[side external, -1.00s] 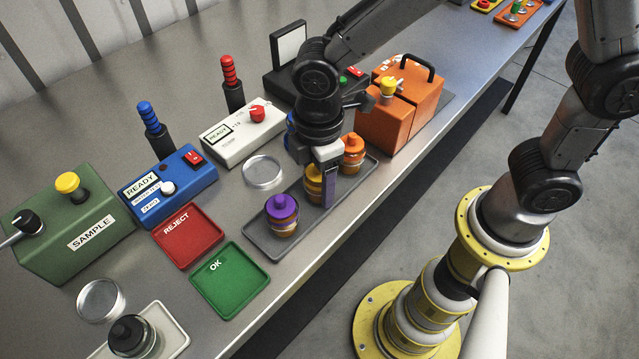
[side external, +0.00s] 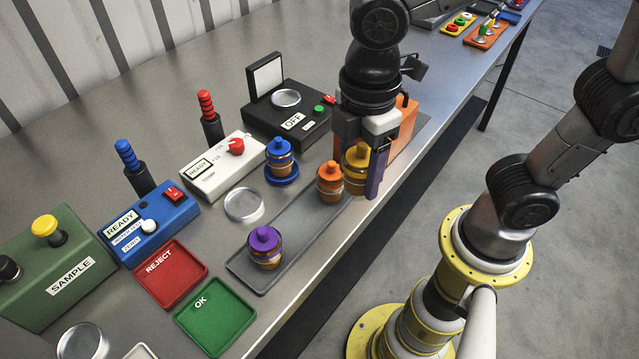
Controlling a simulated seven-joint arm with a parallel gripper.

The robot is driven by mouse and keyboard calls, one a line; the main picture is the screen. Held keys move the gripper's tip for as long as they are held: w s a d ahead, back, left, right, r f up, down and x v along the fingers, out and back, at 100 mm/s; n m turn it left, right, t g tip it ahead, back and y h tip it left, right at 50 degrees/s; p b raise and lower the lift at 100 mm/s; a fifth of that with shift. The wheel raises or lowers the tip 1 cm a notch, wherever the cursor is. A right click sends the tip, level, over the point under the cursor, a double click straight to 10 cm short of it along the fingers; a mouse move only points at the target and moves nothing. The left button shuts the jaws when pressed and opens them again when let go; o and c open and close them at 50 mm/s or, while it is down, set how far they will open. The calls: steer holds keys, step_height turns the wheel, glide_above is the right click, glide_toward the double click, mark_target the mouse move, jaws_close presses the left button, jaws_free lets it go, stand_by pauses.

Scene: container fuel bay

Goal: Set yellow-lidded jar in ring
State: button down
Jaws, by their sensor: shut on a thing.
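My gripper (side external: 366,172) is shut on the yellow-lidded jar (side external: 355,162), with a purple-grey finger at its right side. The jar is upright and seems held above the far end of the grey tray (side external: 296,222); part of it is hidden by the gripper. An empty silver ring (side external: 245,205) lies on the bench left of the tray. Another silver ring (side external: 286,98) sits on the black OFF box, and a third (side external: 82,342) is at the bottom left. I cannot tell which ring is meant.
The orange-lidded jar (side external: 329,181) and purple-lidded jar (side external: 265,247) stand on the tray. The blue-lidded jar (side external: 280,158) stands on a blue base behind. White (side external: 221,168) and black (side external: 292,122) instruments and upright handles line the back. Red (side external: 170,273) and green (side external: 215,312) trays lie left.

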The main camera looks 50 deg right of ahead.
steer(key=s+d+r+n, duration=0.1)
steer(key=s+d+r, duration=0.2)
steer(key=s, duration=0.1)
steer(key=shift+n, duration=0.8)
steer(key=w+a+r, duration=0.2)
steer(key=w, duration=0.1)
steer(key=shift+w+r, duration=0.1)
steer(key=shift+r, duration=0.2)
steer(key=w+d+r+n, duration=0.1)
steer(key=w, duration=0.9)
steer(key=w+d+r, duration=0.1)
steer(key=w+r, duration=0.1)
steer(key=w, duration=0.7)
steer(key=w+d+f+m, duration=0.1)
steer(key=w+d+f, duration=0.2)
steer(key=w+d, duration=0.1)
steer(key=w+d+f+m, duration=0.1)
steer(key=w+d+f, duration=0.2)
steer(key=w+d, duration=0.1)
steer(key=w+d+f, duration=0.4)
steer(key=d, duration=0.2)
steer(key=shift+w+d+m, duration=0.2)
steer(key=shift+w+m, duration=0.05)
steer(key=shift+m, duration=0.15)
steer(key=shift+f, duration=2.05)
